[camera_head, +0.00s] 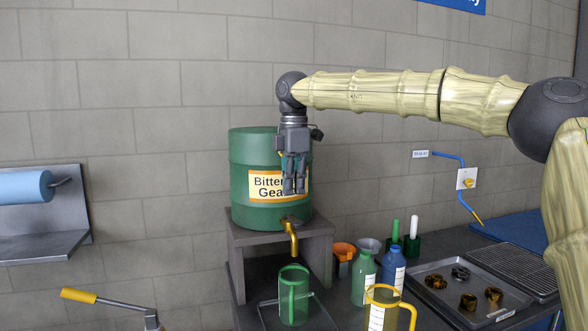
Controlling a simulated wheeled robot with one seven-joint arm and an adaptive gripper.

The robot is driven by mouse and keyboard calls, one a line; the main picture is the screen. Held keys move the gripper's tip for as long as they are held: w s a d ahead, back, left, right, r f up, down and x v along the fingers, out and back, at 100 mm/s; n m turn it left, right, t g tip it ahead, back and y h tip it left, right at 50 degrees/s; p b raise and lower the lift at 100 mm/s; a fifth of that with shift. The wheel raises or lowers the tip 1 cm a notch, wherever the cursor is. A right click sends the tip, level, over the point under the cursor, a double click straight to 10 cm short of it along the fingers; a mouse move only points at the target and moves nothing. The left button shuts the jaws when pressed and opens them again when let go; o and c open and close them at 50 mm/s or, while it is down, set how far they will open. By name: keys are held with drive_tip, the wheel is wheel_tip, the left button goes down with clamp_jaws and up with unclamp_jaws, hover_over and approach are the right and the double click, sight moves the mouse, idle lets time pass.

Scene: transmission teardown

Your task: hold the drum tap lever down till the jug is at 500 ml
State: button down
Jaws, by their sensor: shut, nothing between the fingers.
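The green drum (250,205) stands on a grey stand (237,238), its label partly hidden behind my gripper. A brass tap (292,240) comes out low on its front and points down. The tap lever is not clearly distinguishable. My gripper (294,192) hangs fingers down in front of the label, above the tap. Its fingers are shut and empty; I cannot tell their distance from the tap. A clear green jug (293,300) stands below the tap; no liquid level or stream can be made out. A second, yellow-rimmed jug (383,312) with a white scale stands nearer at right.
A green bottle (363,280), a blue bottle (393,272) and an orange container (344,254) stand right of the stand. A metal tray (450,300) holds several small parts. A yellow-handled crank (90,297) is at lower left. My arm reaches in from the right.

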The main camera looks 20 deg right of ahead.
sight(295, 224)
drive_tip(key=shift+f+p, duration=0.4)
drive_tip(key=shift+f, duration=3.1)
drive_tip(key=shift+s+f+t+b, duration=0.25)
drive_tip(key=shift+f+t+b, duration=0.4)
drive_tip(key=shift+b, duration=0.45)
drive_tip(key=shift+s+f+t+b, duration=0.25)
drive_tip(key=shift+f+t+b, duration=0.35)
drive_tip(key=shift+b, duration=0.5)
drive_tip(key=shift+r, duration=0.1)
idle(2.2)
